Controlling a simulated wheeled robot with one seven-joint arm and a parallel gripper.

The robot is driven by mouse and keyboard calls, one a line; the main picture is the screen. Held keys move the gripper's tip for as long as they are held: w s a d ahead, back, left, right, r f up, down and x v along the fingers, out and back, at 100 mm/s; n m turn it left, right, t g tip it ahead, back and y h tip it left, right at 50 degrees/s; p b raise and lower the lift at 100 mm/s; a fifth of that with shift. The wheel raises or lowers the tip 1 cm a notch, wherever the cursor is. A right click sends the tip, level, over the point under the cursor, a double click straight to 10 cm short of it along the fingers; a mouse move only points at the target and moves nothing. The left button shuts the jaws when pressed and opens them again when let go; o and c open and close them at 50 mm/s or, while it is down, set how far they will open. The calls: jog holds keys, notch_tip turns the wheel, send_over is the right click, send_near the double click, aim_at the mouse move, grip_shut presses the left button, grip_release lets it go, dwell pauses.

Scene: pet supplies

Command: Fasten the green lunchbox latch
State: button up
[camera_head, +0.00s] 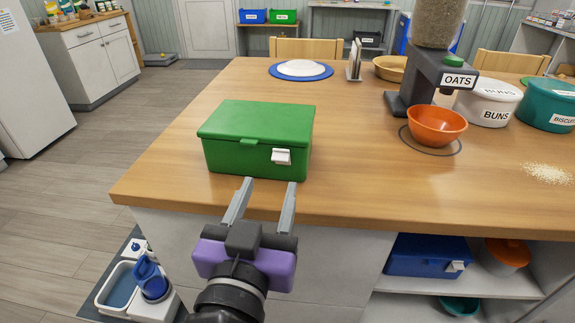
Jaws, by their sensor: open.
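The green lunchbox (238,151) sits on the wooden table near its front left corner, with its lid down. A white latch (281,156) is on the right part of its front face; I cannot tell whether it is fastened. My gripper (268,182) is open and empty in front of the box, its two grey fingers pointing towards the front face. The right fingertip appears just below the latch. I cannot tell whether either finger touches the box.
An orange bowl (437,125) sits under the oats dispenser (423,78) to the right. A white buns container (488,103) and a teal container (548,106) stand further right. The tabletop (355,150) right of the box is clear.

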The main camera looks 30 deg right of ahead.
aim_at(280, 158)
jog(key=x, duration=0.7)
jog(key=shift+f, duration=0.1)
grip_shut()
